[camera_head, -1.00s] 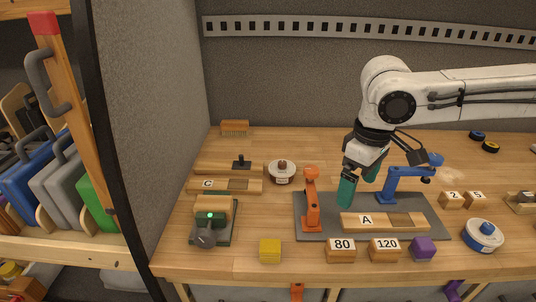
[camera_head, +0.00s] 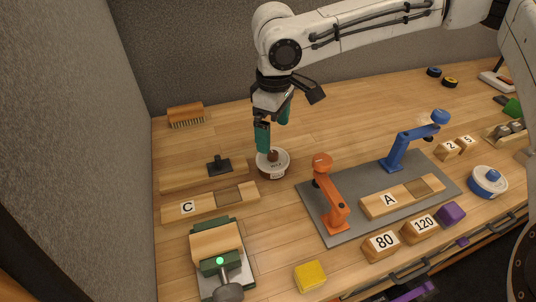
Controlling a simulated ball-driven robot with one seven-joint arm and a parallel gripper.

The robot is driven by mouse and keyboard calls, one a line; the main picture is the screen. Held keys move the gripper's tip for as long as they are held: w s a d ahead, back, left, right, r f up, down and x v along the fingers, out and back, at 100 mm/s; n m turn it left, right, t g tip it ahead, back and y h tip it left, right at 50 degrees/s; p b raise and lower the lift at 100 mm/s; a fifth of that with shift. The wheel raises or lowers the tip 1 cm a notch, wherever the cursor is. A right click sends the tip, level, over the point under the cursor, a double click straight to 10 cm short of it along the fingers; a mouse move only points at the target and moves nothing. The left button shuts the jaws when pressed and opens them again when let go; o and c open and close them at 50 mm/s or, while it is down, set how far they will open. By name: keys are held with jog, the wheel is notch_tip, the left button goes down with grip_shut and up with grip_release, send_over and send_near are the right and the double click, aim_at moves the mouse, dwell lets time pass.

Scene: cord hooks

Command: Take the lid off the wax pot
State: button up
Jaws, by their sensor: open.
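A round whitish pot (camera_head: 273,170) with a brown knob on its lid stands on the bench, left of the grey mat. It carries a small label I cannot read; it appears to be the wax pot. The lid sits on it. My gripper (camera_head: 273,138) points down with teal fingers apart, just above and behind the lid. The near finger overlaps the pot's rim in the picture, and I cannot tell whether it touches. Nothing shows between the fingers.
An orange clamp (camera_head: 328,190) and a blue clamp (camera_head: 405,145) stand on the grey mat (camera_head: 345,222) beside the pot. Board C (camera_head: 208,204) and a black-handled tool (camera_head: 219,166) lie left. A brush (camera_head: 186,114) is at the back left. Bench behind the gripper is clear.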

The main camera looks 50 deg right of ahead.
aim_at(273, 153)
notch_tip(273, 153, down, 7)
jog(key=shift+f, duration=0.15)
dwell(0.4)
jog(key=c, duration=0.7)
